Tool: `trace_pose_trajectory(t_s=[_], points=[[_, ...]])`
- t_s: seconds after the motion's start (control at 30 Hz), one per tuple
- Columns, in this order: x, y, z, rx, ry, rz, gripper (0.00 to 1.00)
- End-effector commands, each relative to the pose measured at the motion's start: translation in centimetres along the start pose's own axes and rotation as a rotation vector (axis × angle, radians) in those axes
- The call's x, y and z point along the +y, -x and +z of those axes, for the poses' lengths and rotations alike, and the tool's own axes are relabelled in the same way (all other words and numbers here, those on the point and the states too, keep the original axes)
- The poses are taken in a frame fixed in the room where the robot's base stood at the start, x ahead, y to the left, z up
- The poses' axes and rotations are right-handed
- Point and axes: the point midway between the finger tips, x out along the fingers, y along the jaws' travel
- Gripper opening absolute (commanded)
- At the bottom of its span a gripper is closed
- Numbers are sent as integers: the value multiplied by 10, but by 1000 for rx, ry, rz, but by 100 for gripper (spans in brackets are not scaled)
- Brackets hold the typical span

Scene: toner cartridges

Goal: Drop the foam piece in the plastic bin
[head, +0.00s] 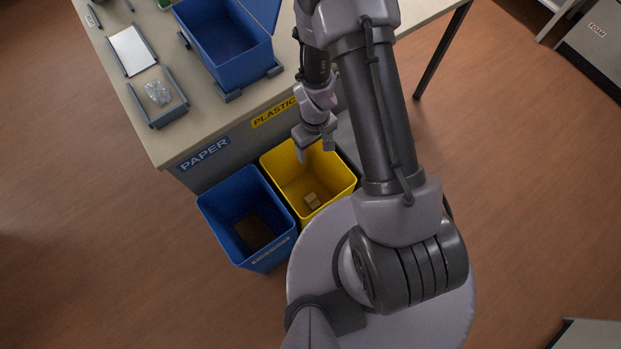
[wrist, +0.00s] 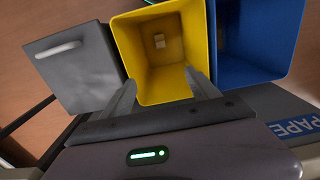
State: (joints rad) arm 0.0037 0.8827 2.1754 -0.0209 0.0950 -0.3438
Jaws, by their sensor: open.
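The yellow bin (head: 333,179) stands on the floor by the table's end, below the PLASTIC label (head: 273,112). It also shows in the wrist view (wrist: 122,40).
A blue bin (head: 219,216) stands left of the yellow one, under the PAPER label (head: 204,154). A grey lidded bin (wrist: 80,70) is on its other side. On the table (head: 165,148) are a blue box (head: 235,65) and a small tray (head: 159,120) with a clear wrapped item.

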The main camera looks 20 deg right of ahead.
Motion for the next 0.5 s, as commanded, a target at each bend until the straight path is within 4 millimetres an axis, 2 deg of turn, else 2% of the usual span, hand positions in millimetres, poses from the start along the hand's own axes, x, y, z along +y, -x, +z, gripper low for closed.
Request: trace_pose_trajectory(t_s=[0.03, 0.2, 0.33, 0.5], points=[[0, 21, -1, 3, 0, 1, 70], [0, 57, 0, 1, 0, 0, 70], [0, 69, 0, -1, 0, 0, 70], [0, 70, 0, -1, 0, 0, 70]])
